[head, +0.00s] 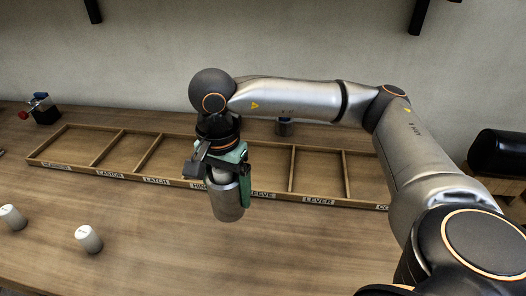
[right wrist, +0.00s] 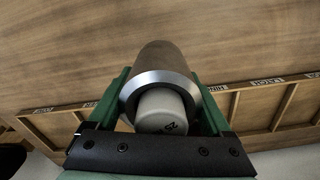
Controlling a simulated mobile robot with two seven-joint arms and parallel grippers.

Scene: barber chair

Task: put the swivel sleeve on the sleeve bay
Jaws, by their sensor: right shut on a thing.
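My right gripper (head: 228,180), with green fingers, is shut on a metal cylinder, the swivel sleeve (head: 228,203). It points down and holds the sleeve roughly upright in front of the tray's front edge. In the right wrist view the sleeve (right wrist: 161,62) sits between the fingers, with a shiny rim and a white marked end (right wrist: 162,110) inside that rim. The sleeve bay (head: 271,168) is the tray compartment behind the label partly reading "EEVE", just right of the gripper. The gripper and sleeve hide part of the tray there. My left gripper is not in view.
The long wooden tray (head: 232,139) has several labelled compartments, including castor, latch and lever. A dark device with a red part (head: 41,108) is at back left; a small dark-topped object (head: 285,127) stands behind the tray.

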